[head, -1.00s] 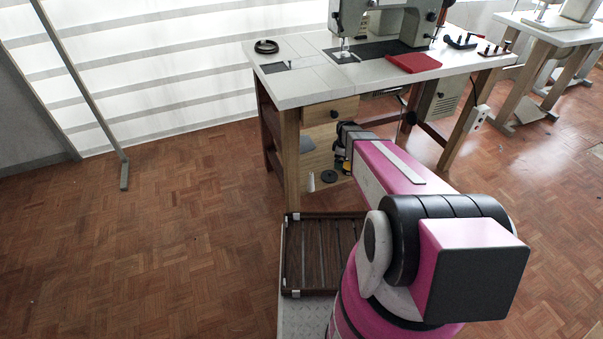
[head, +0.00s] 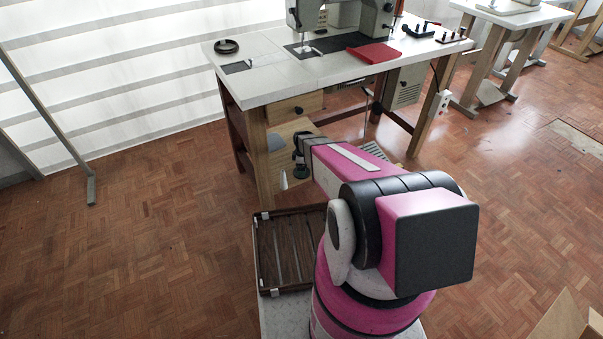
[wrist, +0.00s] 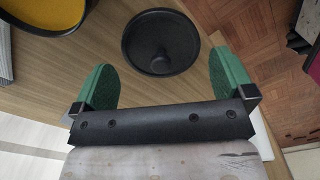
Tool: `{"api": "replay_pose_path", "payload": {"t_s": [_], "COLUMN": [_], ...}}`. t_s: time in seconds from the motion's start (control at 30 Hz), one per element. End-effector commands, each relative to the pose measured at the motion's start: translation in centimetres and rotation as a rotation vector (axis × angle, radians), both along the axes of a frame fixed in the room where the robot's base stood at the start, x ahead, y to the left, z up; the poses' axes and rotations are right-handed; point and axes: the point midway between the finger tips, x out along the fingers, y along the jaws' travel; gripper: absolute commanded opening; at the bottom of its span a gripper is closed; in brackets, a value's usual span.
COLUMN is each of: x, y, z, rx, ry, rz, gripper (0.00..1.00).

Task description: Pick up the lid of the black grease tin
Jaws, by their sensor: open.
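The lid (wrist: 160,32) is a round black disc with a raised rim and a central knob, lying flat on a wooden surface in the wrist view. Beside it at upper left is the open black grease tin (wrist: 42,14), filled with yellow grease and cut off by the frame. My gripper (wrist: 162,72) is open, its green-padded fingers spread left and right of the lid's near part, with nothing between them. I cannot tell its exact height above the lid. In the head view my gripper (head: 301,165) is at the wooden shelf under the table; lid and tin are hidden there.
A white cone (head: 283,180) stands on the shelf left of my gripper. The white-topped sewing table (head: 290,72) overhangs it, with a drawer (head: 292,108) above and a leg (head: 258,155) at left. A slatted brown tray (head: 290,245) lies before me.

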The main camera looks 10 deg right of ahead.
Motion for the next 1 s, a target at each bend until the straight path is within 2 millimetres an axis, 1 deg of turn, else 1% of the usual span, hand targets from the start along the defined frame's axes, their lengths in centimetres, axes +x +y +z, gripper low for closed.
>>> {"api": "replay_pose_path", "payload": {"t_s": [0.03, 0.1, 0.17, 0.23, 0.4, 0.43, 0.47, 0.5, 0.53, 0.87, 1.0], "x": [0.1, 0.1, 0.1, 0.0, 0.0, 0.0, 0.0, 0.0, 0.0, 0.0, 0.0], "y": [0.1, 0.1, 0.1, 0.1, 0.1, 0.1, 0.1, 0.1, 0.1, 0.1, 0.1], "z": [-1.0, -2.0, -2.5, -2.8, -2.8, -2.8, -2.7, -2.7, -2.7, -2.7, -2.2], "rx": [0.0, 0.0, 0.0, 0.0, 0.0, 0.0, 0.0, 0.0, 0.0, 0.0, 0.0], "ry": [0.001, 0.001, 0.001, 0.0, 0.0, 0.0, 0.0, 0.0, 0.0, 0.0, -0.001], "rz": [0.0, 0.0, 0.0, 0.0, 0.0, 0.0, 0.0, 0.0, -0.001, -0.001, 0.0], "gripper": [1.0, 1.0, 1.0, 1.0, 1.0, 0.97, 0.87, 0.74, 0.72, 0.71, 0.71]}}
